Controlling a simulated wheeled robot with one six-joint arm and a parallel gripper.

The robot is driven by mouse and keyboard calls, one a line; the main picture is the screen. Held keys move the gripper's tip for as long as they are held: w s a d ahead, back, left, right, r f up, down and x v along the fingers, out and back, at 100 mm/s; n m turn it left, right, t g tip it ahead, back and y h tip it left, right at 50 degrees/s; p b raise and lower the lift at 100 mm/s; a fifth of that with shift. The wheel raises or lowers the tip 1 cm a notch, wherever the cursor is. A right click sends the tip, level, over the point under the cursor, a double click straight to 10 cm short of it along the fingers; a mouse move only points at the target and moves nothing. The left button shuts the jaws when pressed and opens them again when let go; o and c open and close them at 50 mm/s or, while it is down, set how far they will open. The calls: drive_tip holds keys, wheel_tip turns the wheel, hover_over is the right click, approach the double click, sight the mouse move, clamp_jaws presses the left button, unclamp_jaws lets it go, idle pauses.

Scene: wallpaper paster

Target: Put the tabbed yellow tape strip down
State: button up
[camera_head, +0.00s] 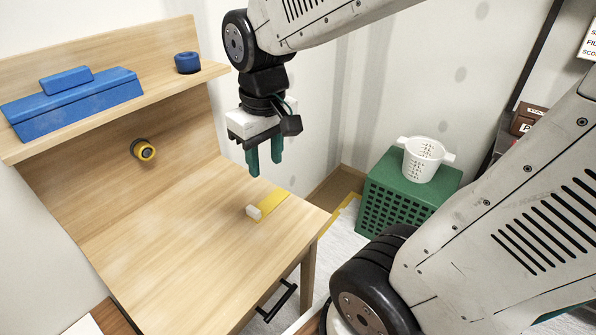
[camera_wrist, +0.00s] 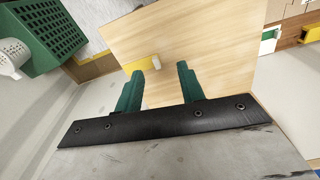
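The yellow tape strip (camera_head: 272,202) with a whitish block-like tab (camera_head: 253,211) at one end lies flat on the wooden table (camera_head: 190,240), near its right edge. My gripper (camera_head: 264,163) hangs above the table with its two green fingers pointing down, apart and empty. In the wrist view the strip (camera_wrist: 136,65) lies beyond the left fingertip, and its tab (camera_wrist: 155,60) shows between the fingertips of my gripper (camera_wrist: 160,70). The fingers look clear of the strip. Nothing is held.
A shelf (camera_head: 110,115) above the table's back holds a blue toolbox (camera_head: 75,98) and a blue roll (camera_head: 187,62). A yellow-and-black round item (camera_head: 143,150) is at the back panel. The table's middle is clear.

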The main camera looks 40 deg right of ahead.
drive_tip(key=s+a+r, duration=0.1)
drive_tip(key=s+r, duration=0.2)
drive_tip(key=s, duration=0.7)
drive_tip(key=shift+s+m, duration=0.2)
drive_tip(key=shift+m, duration=0.2)
drive_tip(key=shift+t, duration=0.3)
